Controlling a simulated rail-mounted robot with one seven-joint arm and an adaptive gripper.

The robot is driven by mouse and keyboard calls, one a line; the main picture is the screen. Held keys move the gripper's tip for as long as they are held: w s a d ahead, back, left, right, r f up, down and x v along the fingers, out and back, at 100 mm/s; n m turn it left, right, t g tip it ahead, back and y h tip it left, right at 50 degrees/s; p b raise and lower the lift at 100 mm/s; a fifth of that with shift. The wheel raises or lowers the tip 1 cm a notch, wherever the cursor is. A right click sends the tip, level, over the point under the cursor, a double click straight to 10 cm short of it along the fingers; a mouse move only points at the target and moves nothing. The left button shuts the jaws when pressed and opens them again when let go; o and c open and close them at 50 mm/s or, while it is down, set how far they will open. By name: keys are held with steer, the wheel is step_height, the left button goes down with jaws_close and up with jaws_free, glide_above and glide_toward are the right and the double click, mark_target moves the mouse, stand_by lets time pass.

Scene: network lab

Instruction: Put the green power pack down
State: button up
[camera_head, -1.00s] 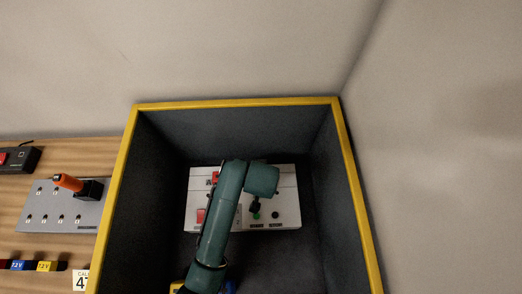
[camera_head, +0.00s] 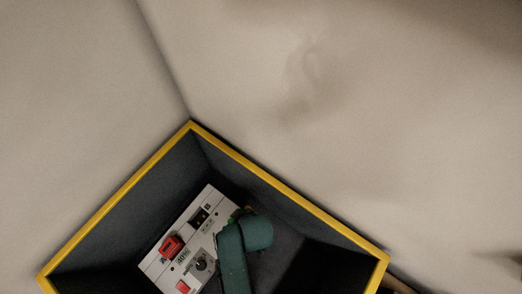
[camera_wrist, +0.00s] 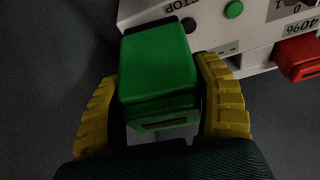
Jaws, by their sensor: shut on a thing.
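The green power pack (camera_wrist: 158,75) is a green block in the middle of the wrist view. My gripper (camera_wrist: 165,105) is shut on it, with one yellow ribbed finger along each side. The pack is close to the white panel box, and I cannot tell whether it touches it.
A white panel box (camera_head: 188,243) with red parts, a dark knob and sockets stands inside a dark bin with a yellow rim (camera_head: 290,189). A red block (camera_wrist: 298,58) sits on the panel box. Dark bin floor lies beside the box.

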steer(key=s+d+m+p, duration=0.2)
steer(key=s+d+p, duration=0.3)
steer(key=s+d, duration=0.3)
steer(key=m+p, duration=0.1)
steer(key=p, duration=0.2)
glide_above(278, 269)
steer(key=shift+t+h, duration=0.4)
step_height(278, 269, down, 10)
steer(key=b, duration=0.3)
steer(key=shift+w+f+b, duration=0.1)
steer(key=shift+f+b, duration=0.05)
steer(key=shift+b, duration=0.25)
steer(key=o, duration=1.2)
steer(key=shift+o, duration=0.2)
steer(key=p+v, duration=0.3)
steer(key=v, duration=0.4)
steer(key=shift+r, duration=0.35)
steer(key=shift+f, duration=0.1)
